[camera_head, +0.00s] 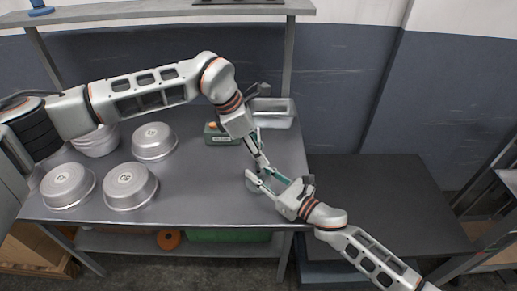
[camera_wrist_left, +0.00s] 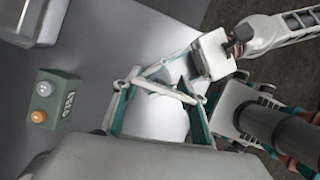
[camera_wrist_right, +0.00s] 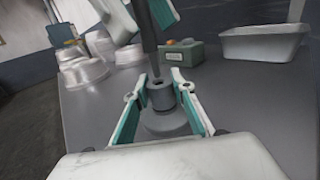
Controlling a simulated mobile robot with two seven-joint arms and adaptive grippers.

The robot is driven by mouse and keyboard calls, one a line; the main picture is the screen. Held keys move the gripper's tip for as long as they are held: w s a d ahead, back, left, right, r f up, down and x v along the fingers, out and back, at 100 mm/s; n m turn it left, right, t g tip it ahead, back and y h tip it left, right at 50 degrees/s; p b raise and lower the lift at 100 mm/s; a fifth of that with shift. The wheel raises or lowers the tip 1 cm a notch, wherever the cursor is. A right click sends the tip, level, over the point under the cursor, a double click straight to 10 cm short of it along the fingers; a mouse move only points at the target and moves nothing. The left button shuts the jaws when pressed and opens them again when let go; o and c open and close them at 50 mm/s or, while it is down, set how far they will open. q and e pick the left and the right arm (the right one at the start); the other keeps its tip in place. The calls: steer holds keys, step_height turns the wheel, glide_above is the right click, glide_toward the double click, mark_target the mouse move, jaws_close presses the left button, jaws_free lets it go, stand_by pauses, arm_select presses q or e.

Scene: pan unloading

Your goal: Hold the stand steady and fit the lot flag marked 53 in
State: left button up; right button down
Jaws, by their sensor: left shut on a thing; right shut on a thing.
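The stand has a round grey base (camera_wrist_right: 165,122) and an upright socket (camera_wrist_right: 160,95), seen in the right wrist view. My right gripper (camera_wrist_right: 162,82) is shut on the stand, one finger on each side of the socket. The base also shows in the head view (camera_head: 252,184). My left gripper (camera_head: 262,164) is above it, shut on a dark stem (camera_wrist_right: 149,42), apparently the lot flag's. The stem points down with its lower end at the socket's mouth; I cannot tell whether it is inside. The flag's number is hidden.
Upturned round pans (camera_head: 130,186) stand at the left of the grey table (camera_head: 205,200). A green box with buttons (camera_head: 218,138) and a rectangular tin (camera_head: 273,106) stand behind the grippers. A lower dark surface (camera_head: 390,200) lies to the right.

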arm_select(q)
steer(key=shift+f, duration=2)
stand_by(1.2)
steer(key=o, duration=1.1)
steer(key=v, duration=1.2)
steer(key=shift+r, duration=0.1)
arm_select(e)
steer(key=c, duration=1.6)
jaws_free()
arm_select(q)
steer(key=shift+d, duration=0.1)
